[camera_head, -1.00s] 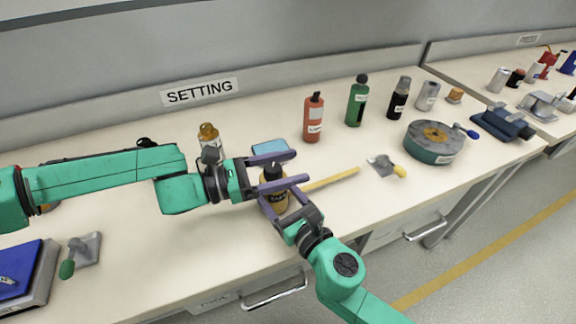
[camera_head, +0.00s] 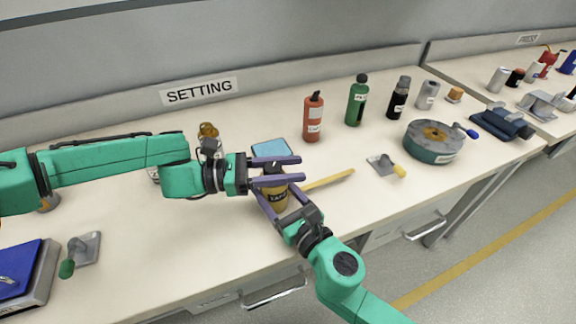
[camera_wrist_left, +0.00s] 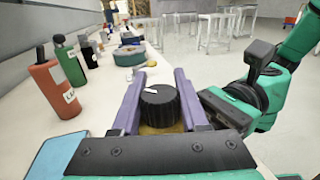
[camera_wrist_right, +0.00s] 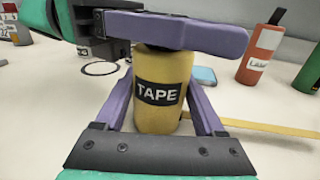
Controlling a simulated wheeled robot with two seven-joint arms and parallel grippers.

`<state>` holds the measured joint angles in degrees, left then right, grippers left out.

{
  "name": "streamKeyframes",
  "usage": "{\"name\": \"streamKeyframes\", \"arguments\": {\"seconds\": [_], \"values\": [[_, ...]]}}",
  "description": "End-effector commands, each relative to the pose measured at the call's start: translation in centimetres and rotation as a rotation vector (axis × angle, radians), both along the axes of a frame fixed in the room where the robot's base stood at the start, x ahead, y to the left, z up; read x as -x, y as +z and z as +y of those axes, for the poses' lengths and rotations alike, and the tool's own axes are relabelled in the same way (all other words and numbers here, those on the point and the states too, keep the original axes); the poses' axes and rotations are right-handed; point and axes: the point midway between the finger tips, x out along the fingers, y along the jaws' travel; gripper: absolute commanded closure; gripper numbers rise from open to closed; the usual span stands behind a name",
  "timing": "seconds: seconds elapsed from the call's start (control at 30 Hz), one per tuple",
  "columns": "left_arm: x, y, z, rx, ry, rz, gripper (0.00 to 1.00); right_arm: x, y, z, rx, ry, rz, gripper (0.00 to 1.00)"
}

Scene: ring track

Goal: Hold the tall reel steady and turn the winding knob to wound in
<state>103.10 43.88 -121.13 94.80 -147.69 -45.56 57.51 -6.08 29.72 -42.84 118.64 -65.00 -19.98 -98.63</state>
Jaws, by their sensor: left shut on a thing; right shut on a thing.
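The tall reel (camera_head: 277,199) is a yellow upright cylinder with a black TAPE label, near the table's front edge. It fills the middle of the right wrist view (camera_wrist_right: 162,67). The black ribbed winding knob (camera_wrist_left: 160,108) sits on its top, with a white mark pointing left in the left wrist view. My left gripper (camera_head: 300,168) comes in from the left and is shut on the knob, one purple finger on each side. My right gripper (camera_head: 278,191) comes from the front and is shut on the reel's body. The fingers partly hide the knob in the head view.
A yellow strip (camera_head: 328,180) lies right of the reel, with a light blue block (camera_head: 270,149) behind. Red (camera_head: 313,119) and green (camera_head: 357,101) bottles stand farther back. A round grey-green container (camera_head: 433,146) is at the right.

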Motion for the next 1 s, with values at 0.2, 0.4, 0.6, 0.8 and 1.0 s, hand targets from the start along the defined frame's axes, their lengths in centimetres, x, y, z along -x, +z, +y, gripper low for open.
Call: {"name": "streamKeyframes", "arguments": {"seconds": [0.2,0.4,0.6,0.8,1.0], "values": [[0.5,0.0,-0.1,-0.002,-0.173,-0.002,1.0,0.0,0.0,0.1,0.0,0.002,0.001,0.96],[1.0,0.0,0.0,-0.002,-0.318,-0.002,1.0,0.0,0.0,0.1,0.001,0.002,0.0,0.96],[1.2,0.0,0.1,-0.002,-0.419,-0.001,1.0,0.1,0.0,0.1,0.001,0.002,0.0,0.96],[1.4,0.0,0.2,-0.002,-0.469,0.0,1.0,0.1,0.0,0.1,0.002,0.002,0.0,0.96],[1.5,0.0,0.3,-0.002,-0.48,0.001,1.0,0.0,-0.1,0.1,0.002,0.002,0.0,0.96]]}}
